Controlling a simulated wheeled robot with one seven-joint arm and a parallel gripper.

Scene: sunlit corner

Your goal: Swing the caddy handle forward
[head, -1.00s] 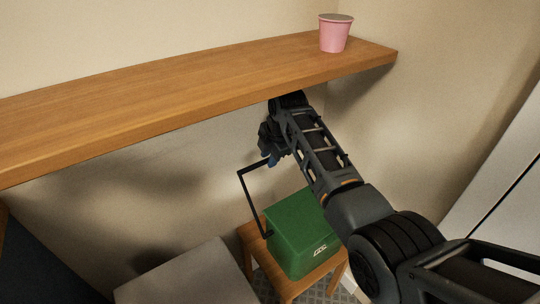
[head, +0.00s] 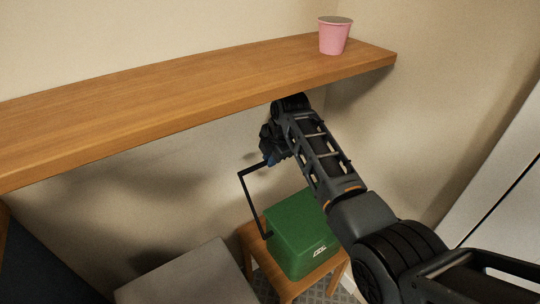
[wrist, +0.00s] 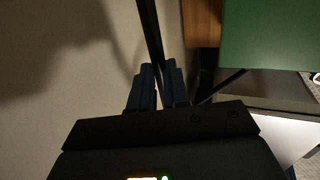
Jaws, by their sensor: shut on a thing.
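The caddy (head: 297,238) is a green box with a small white mark, standing on a wooden stool. Its black handle (head: 252,199) rises from the box's left side, and its bar runs to my gripper (head: 270,161). My gripper is shut on the handle's bar, just below the shelf. In the wrist view the dark handle (wrist: 150,35) runs between the two blue fingers of my gripper (wrist: 157,75). The green caddy (wrist: 270,35) shows at the upper right there. The far end of the handle is hidden behind my arm.
A thick wooden shelf (head: 190,96) runs along the wall right above my gripper, with a pink cup (head: 334,36) near its right end. A wooden stool (head: 300,286) bears the caddy. A grey box-like surface (head: 190,278) stands left of the stool.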

